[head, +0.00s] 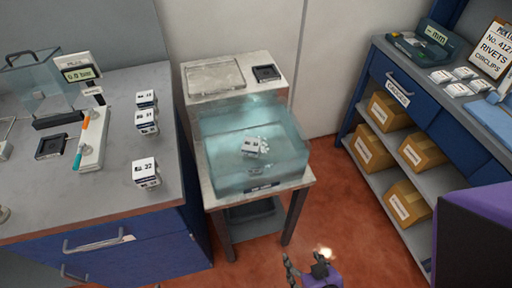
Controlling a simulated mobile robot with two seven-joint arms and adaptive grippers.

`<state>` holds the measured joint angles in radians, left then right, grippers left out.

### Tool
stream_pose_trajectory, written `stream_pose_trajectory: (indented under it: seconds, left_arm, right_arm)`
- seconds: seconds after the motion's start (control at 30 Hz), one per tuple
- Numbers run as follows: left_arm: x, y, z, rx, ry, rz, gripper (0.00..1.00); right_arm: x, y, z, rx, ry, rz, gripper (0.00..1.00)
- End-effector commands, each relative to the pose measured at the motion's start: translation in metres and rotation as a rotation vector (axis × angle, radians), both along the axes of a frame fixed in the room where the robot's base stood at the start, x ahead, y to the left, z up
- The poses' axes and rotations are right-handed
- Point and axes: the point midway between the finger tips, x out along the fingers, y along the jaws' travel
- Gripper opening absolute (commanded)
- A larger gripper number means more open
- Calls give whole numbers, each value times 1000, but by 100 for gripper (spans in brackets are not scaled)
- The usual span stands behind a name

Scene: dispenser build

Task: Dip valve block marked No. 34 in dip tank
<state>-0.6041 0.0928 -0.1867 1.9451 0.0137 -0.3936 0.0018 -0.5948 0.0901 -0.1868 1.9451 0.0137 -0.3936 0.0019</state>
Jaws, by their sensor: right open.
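The dip tank (287,172) is a clear, teal-tinted box on a grey stand in the middle of the head view. A white valve block (250,147) is inside it, slightly tilted, with small bubbles or bits beside it. Its number is too small to read. Three more white valve blocks stand on the left bench: one at the back (146,98), one just before it (146,121), and one nearer (146,172) that seems to read 32. My right gripper (307,262) is open and empty, low in front of the tank stand. My left gripper is out of view.
The left bench (110,200) also holds a gauge with a display (78,73), a clear box (38,85) and a white fixture with an orange-and-teal tool (92,138). A blue shelf unit (375,62) with cardboard boxes stands right. Red floor (335,200) lies between.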

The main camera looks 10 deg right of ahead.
Motion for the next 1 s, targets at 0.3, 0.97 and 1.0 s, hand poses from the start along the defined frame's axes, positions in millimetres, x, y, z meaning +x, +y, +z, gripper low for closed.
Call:
stream_pose_trajectory:
  seconds: [0.3,0.97,1.0]
  left_arm:
    - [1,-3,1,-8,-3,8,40]
    - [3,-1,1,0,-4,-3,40]
    - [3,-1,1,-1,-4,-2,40]
  right_arm:
    - [-8,-1,-2,-1,13,-4,65]
    - [-1,1,0,1,2,-3,66]
    - [-1,0,0,1,2,-3,66]
